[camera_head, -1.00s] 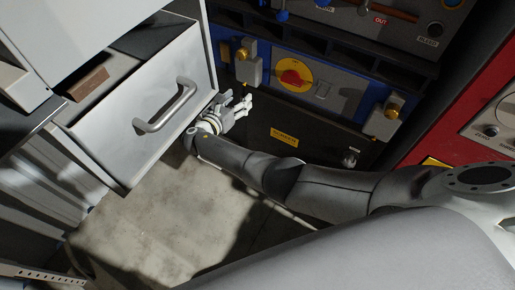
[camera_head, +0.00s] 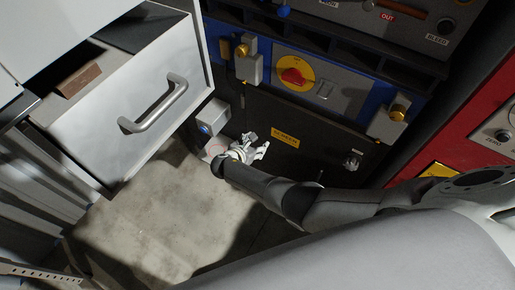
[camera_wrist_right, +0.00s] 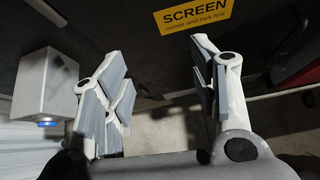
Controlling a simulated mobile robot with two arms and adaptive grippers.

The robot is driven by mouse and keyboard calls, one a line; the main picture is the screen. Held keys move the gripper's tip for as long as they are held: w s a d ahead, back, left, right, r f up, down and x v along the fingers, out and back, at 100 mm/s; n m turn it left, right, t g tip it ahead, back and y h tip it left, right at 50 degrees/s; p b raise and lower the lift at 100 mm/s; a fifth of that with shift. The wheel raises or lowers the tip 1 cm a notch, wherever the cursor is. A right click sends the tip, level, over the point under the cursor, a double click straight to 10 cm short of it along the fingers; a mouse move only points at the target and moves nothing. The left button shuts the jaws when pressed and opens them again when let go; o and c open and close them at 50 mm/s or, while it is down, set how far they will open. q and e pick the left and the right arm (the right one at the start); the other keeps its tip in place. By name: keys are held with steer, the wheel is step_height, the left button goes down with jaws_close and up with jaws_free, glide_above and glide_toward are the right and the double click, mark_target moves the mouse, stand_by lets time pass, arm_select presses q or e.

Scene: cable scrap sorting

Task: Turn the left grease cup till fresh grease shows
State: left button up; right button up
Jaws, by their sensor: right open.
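The left grease cup (camera_head: 241,50), a brass cap on a grey block, is on the blue machine front at the upper middle of the head view. A matching right cup (camera_head: 398,108) sits farther right. My right gripper (camera_head: 258,147) is open and empty, well below the left cup, in front of the dark lower panel. In the right wrist view its fingers (camera_wrist_right: 160,72) are spread with nothing between them. Neither cup shows there. I cannot make out any grease at the left cup. My left gripper is not in view.
An open drawer (camera_head: 118,110) juts out at the left. A grey box (camera_head: 212,114) with a blue part underneath is close to my right gripper; it also shows in the wrist view (camera_wrist_right: 44,85). A red rotary switch (camera_head: 294,76) is between the cups. The concrete floor (camera_head: 150,220) is clear.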

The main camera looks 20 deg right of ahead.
steer(key=shift+s+d+f, duration=0.1)
steer(key=shift+s+f, duration=0.2)
steer(key=shift+f, duration=0.2)
steer(key=shift+s+d+f, duration=0.1)
steer(key=shift+s+f, duration=0.15)
steer(key=shift+f, duration=0.2)
steer(key=s+f+m+g+y+b, duration=0.45)
steer(key=s+f+m, duration=0.25)
steer(key=s+f, duration=1.35)
steer(key=s+f+m+y+b, duration=0.1)
steer(key=s+f+m, duration=0.3)
steer(key=s, duration=0.5)
steer(key=s+d+f+m+g+y+b, duration=0.1)
steer(key=s+f+m, duration=0.3)
steer(key=s, duration=0.5)
steer(key=s+d+f+m+y+b, duration=0.1)
steer(key=s+f+m+y+b, duration=0.1)
steer(key=s+f+m, duration=0.3)
steer(key=s+m, duration=0.2)
steer(key=s, duration=0.2)
steer(key=shift+s, duration=0.3)
